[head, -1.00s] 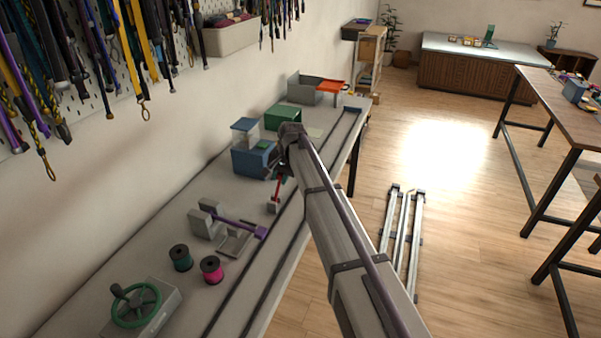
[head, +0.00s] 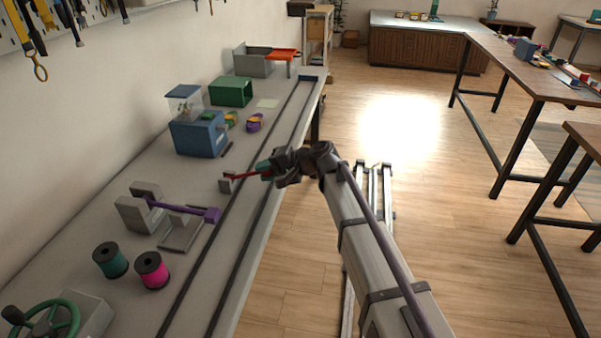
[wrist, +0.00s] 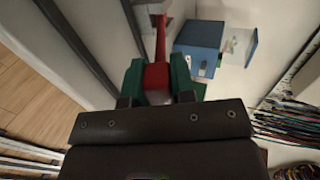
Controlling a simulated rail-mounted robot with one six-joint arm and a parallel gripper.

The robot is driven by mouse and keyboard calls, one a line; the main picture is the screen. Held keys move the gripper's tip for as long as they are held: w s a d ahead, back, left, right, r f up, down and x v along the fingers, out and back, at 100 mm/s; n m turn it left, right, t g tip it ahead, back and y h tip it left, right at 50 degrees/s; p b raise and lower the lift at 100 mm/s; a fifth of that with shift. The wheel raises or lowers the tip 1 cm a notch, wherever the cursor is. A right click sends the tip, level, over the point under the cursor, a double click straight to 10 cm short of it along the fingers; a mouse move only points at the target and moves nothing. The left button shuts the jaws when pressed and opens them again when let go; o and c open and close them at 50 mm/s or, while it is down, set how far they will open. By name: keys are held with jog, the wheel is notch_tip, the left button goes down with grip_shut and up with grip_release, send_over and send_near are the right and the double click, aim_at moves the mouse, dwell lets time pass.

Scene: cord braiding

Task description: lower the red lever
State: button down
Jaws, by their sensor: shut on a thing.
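The red lever (head: 249,177) sticks out from a small grey base (head: 226,183) on the bench. It lies close to horizontal and points right, toward the bench's front edge. My gripper (head: 265,168) is shut on the lever's free end. In the wrist view, the green finger pads of my gripper (wrist: 160,82) sit on both sides of the red handle (wrist: 157,78). The lever's thin red shaft (wrist: 161,38) runs away from them. Part of the handle is hidden between the pads.
A blue box with a clear top (head: 199,134) stands behind the lever. A purple-handled grey fixture (head: 182,226) and two spools, teal (head: 110,260) and pink (head: 152,271), are nearer on the bench. A dark rail (head: 232,262) runs along the front edge.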

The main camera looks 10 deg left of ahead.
jog(key=shift+d+f, duration=0.2)
jog(key=shift+f, duration=0.55)
jog(key=shift+d+f+b, duration=0.1)
jog(key=shift+f+b, duration=0.1)
jog(key=shift+b, duration=0.3)
jog(key=shift+d+f+b, duration=0.1)
jog(key=shift+f+b, duration=0.6)
jog(key=shift+f, duration=0.05)
jog(key=c, duration=1)
grip_release()
jog(key=shift+o, duration=0.2)
jog(key=p+v, duration=0.4)
jog(key=v, duration=0.6)
jog(key=shift+d, duration=0.35)
jog(key=shift+r, duration=0.1)
